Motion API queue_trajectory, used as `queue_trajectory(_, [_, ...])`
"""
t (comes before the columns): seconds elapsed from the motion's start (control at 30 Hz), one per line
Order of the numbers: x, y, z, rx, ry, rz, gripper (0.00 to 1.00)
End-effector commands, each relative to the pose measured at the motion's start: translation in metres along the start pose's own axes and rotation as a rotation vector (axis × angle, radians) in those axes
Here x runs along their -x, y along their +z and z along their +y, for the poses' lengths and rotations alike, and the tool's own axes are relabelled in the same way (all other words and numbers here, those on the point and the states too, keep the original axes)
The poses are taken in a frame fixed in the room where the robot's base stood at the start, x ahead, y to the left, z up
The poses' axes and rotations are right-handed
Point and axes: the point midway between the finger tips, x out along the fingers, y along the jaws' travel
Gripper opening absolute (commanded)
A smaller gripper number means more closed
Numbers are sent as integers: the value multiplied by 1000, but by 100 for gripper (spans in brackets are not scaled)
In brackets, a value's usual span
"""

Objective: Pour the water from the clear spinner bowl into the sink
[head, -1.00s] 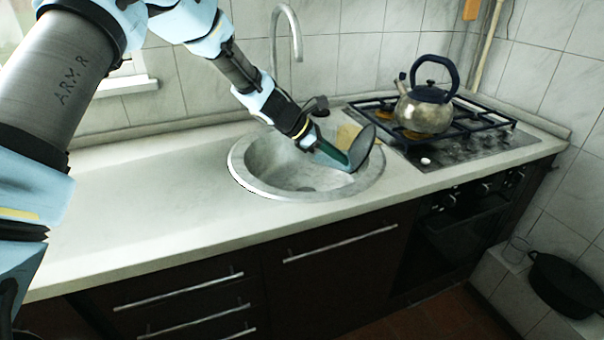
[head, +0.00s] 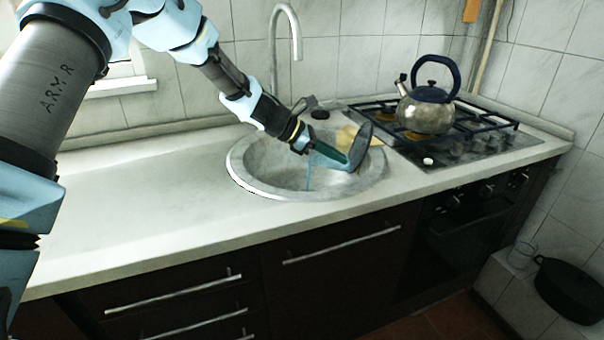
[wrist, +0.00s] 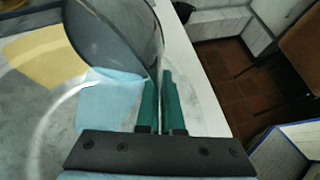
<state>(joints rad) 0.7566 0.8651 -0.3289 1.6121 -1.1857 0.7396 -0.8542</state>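The clear spinner bowl (head: 359,147) looks dark grey and see-through. It is tipped steeply on its side over the round sink (head: 240,172). My gripper (head: 335,155) has its green fingers shut on the bowl's wall. In the wrist view, the fingers (wrist: 161,105) stand close on both sides of the wall of the bowl (wrist: 118,35). A pale blue patch of water (wrist: 108,98) shows beside the fingers. How much water is left in the bowl is hidden.
A tall curved faucet (head: 272,60) rises behind the sink. A yellow flat item (head: 375,139) lies at the sink's back right. A kettle (head: 428,112) stands on the gas stove (head: 480,135) to the right. The counter (head: 150,190) left of the sink is clear.

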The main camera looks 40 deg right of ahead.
Motion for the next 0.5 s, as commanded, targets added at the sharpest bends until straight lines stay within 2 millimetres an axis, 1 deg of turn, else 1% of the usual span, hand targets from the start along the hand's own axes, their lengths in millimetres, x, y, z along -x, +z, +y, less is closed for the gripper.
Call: queue_trajectory(0.5, [7,-2,2,9,0,-57,0])
